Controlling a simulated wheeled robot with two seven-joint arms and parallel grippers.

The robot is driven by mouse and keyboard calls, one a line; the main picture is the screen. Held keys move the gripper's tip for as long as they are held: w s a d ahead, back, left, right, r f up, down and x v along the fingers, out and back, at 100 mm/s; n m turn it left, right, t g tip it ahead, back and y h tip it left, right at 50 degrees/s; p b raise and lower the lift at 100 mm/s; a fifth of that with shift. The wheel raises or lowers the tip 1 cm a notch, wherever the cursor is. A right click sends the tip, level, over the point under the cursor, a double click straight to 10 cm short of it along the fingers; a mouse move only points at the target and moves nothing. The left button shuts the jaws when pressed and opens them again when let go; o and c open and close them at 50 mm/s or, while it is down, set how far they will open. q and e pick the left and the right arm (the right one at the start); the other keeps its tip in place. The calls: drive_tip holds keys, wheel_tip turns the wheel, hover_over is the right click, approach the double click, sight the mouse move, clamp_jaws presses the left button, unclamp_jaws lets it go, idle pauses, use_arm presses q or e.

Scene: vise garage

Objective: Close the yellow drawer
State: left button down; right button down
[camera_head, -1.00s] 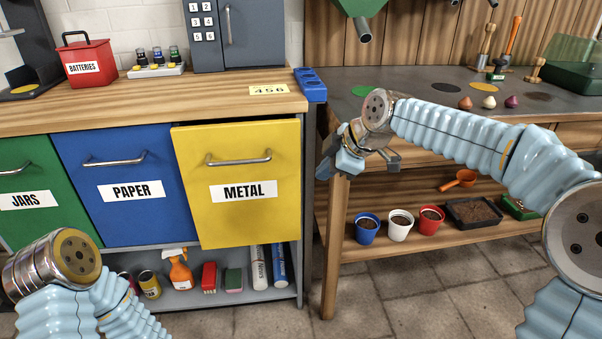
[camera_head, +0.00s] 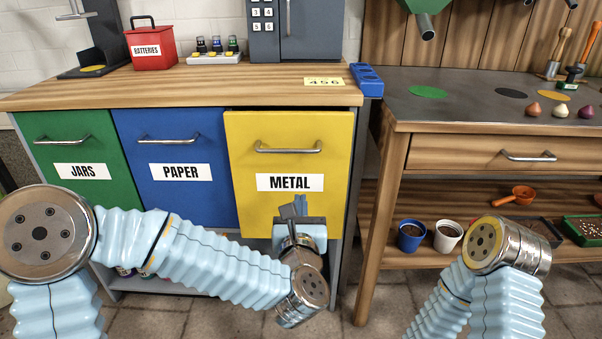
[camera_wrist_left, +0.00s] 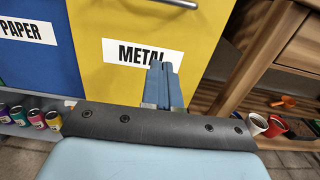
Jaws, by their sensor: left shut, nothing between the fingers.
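The yellow drawer (camera_head: 290,212) labelled METAL stands slightly out from the cabinet, with a dark gap along its top edge. Its metal handle (camera_head: 289,147) is near the top of the front. My left gripper (camera_head: 293,207) is shut and empty, with its fingers in front of the lower part of the yellow front. In the left wrist view the shut fingers (camera_wrist_left: 163,85) overlap the right end of the METAL label (camera_wrist_left: 141,53); I cannot tell whether they touch the front. My right arm shows at the lower right, but its gripper is out of view.
The blue PAPER drawer (camera_head: 195,205) and green JARS drawer (camera_head: 70,135) are to the left. A wooden workbench (camera_head: 450,152) stands to the right, with pots (camera_head: 411,236) on its lower shelf. A red batteries box (camera_head: 152,47) sits on the cabinet top.

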sight(300, 164)
use_arm(q)
drive_tip(key=w+p, duration=0.2)
drive_tip(key=w, duration=1)
drive_tip(key=shift+w, duration=0.2)
drive_tip(key=shift+w+f, duration=0.15)
drive_tip(key=w+b, duration=0.4)
drive_tip(key=shift+w+f, duration=0.1)
drive_tip(key=shift+w, duration=0.15)
drive_tip(key=shift+a+r, duration=0.15)
drive_tip(key=shift+r, duration=0.35)
